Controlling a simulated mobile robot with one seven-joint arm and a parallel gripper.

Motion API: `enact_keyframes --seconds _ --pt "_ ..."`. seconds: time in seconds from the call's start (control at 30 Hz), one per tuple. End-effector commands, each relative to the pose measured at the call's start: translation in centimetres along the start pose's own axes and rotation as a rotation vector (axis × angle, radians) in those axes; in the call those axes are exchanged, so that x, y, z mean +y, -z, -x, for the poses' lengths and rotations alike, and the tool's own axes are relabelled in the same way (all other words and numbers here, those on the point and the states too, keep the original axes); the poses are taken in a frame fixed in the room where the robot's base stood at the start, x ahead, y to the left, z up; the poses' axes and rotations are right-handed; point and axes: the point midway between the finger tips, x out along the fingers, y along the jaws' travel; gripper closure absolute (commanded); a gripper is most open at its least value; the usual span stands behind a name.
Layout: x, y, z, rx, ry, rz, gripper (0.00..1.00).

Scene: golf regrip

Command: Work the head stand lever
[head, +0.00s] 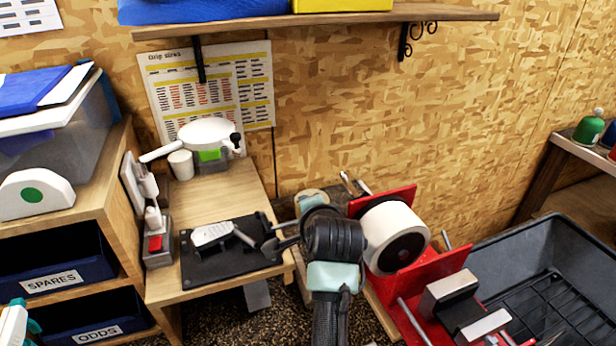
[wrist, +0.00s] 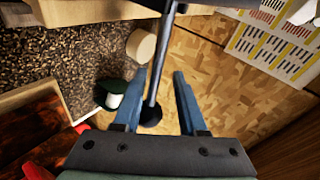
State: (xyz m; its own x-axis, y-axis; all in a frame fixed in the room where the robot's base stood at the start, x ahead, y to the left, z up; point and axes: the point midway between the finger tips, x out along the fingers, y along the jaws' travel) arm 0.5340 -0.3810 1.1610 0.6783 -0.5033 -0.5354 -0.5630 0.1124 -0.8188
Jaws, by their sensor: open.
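The head stand (head: 190,266) is a black plate on the small wooden bench, with a pale grey club head (head: 212,233) on it. My gripper (head: 272,238) is at the plate's right edge, reaching in from the right. In the wrist view its two blue fingers (wrist: 160,76) are open. A dark lever rod (wrist: 166,50) comes in from the top and runs down between them, ending in a black knob (wrist: 150,115) near the palm. I cannot tell whether either finger touches the rod. In the head view my gripper partly hides the lever.
A red stand with a white roll (head: 395,237) is just right of my arm. A black tray (head: 485,240) lies farther right. A red-buttoned device (head: 156,244) stands left of the plate. A white pan-like object (head: 208,135) is behind. A shelf (head: 310,20) overhangs the back.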

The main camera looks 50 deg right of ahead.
Motion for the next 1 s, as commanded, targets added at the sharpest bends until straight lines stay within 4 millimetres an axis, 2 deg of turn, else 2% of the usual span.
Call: enact_keyframes --seconds 0.17,0.4,0.53,0.7,0.97,1.0 --pt "-1.6 0.4 0.9 0.002 0.006 0.0 0.59" --pt "-5.6 1.6 3.6 0.007 0.011 -0.003 0.59" --pt "-7.2 2.0 4.7 0.007 0.009 -0.002 0.59" --pt "-8.2 2.2 5.3 0.004 0.005 -0.001 0.59" --pt "-8.2 2.1 5.4 0.001 0.001 0.0 0.59" --pt "-8.2 2.1 5.4 0.001 0.001 0.0 0.63"
